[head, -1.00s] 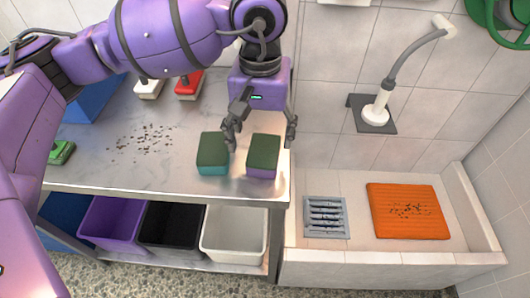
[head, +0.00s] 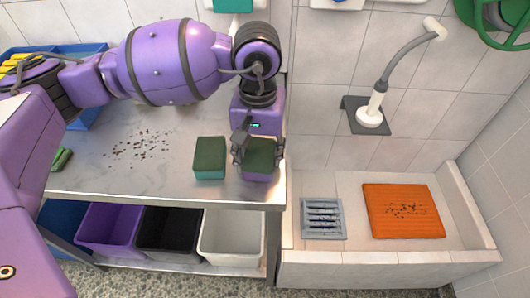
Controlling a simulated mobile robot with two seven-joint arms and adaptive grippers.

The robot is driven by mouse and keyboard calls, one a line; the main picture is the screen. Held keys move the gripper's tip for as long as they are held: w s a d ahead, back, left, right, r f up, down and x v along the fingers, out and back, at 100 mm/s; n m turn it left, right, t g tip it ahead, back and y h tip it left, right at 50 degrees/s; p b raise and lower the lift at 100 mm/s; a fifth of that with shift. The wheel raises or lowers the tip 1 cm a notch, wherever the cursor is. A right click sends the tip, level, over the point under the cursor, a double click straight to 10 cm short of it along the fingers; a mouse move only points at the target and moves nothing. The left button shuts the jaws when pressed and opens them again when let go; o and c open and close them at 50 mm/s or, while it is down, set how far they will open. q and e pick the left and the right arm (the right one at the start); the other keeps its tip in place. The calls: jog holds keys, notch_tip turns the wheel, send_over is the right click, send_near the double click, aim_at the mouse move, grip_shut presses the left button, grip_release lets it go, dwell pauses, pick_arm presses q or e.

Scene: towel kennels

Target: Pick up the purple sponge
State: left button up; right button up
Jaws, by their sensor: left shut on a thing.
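The purple sponge (head: 257,173) has a dark green scouring top and a purple lower body. It stands near the right front edge of the steel table. My left gripper (head: 259,158) reaches down over it from above, with its fingers shut on the sponge's two sides. The sponge still looks to be at table level; I cannot tell whether it is raised. A teal sponge (head: 210,158) with the same green top stands just left of the gripper, apart from it. My right gripper is not in view.
The steel table (head: 150,185) has dark crumbs (head: 140,146) on it. A blue tray (head: 88,116) lies at the left. Purple (head: 108,228), black (head: 168,233) and white (head: 232,236) bins stand below. Right is a tiled basin with a grate (head: 323,219), an orange mat (head: 402,210) and a shower head.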

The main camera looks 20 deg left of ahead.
pick_arm(q)
jog(key=shift+r, duration=0.7)
jog(key=s+d+r, duration=0.1)
jog(key=s+r, duration=1)
jog(key=s, duration=0.3)
jog(key=shift+r+b, duration=0.3)
jog(key=shift+b, duration=0.1)
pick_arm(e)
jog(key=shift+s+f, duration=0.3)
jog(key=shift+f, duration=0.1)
